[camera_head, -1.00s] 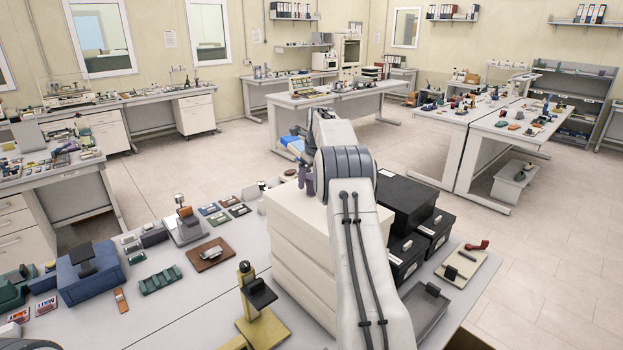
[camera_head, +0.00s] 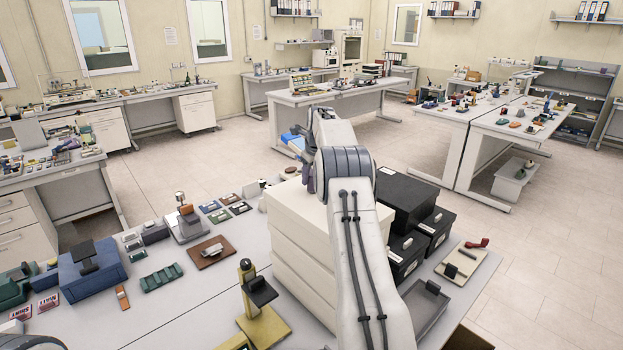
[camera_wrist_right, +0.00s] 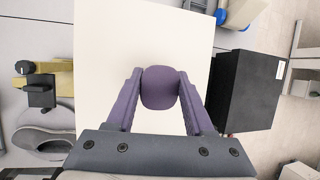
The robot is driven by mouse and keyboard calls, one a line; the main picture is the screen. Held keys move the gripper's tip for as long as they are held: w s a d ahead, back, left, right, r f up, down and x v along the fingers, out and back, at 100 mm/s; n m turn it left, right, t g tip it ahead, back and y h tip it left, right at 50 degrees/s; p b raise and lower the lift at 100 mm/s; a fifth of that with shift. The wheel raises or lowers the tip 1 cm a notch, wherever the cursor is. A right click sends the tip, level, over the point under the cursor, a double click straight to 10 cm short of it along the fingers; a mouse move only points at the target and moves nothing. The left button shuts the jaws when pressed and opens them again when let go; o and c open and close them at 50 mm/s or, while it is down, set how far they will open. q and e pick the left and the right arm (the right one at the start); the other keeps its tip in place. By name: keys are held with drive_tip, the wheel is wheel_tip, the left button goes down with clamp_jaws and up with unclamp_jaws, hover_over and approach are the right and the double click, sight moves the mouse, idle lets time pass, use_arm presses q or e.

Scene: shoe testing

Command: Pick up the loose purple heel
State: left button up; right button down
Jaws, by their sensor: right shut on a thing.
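The purple heel (camera_wrist_right: 159,92) shows in the right wrist view as a rounded block between my right gripper's two purple fingers. My right gripper (camera_wrist_right: 159,76) is shut on it, with a fingertip against each side. Behind the heel lies the pale top of the stack of white boxes (camera_wrist_right: 105,30); I cannot tell whether the heel touches it. In the head view my right gripper (camera_head: 309,174) is mostly hidden by my own wrist, above the white stack (camera_head: 300,235), and the heel cannot be made out. My left gripper is not in view.
Black boxes (camera_head: 405,200) stand right of the white stack. A yellow stand with a black top (camera_head: 260,300) is at its left front. A grey tray (camera_head: 424,310) lies at the right. Left on the table are a blue box (camera_head: 92,275) and a green block (camera_head: 162,277).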

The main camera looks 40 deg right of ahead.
sight(311, 171)
drive_tip(key=shift+r, duration=0.35)
wheel_tip(311, 171, up, 2)
drive_tip(key=shift+r, duration=0.2)
drive_tip(key=s+d+r+b, duration=0.4)
drive_tip(key=s+r, duration=0.3)
drive_tip(key=s, duration=0.3)
drive_tip(key=shift+s+d+r, duration=0.2)
drive_tip(key=shift+s+d, duration=0.05)
drive_tip(key=shift+d, duration=0.4)
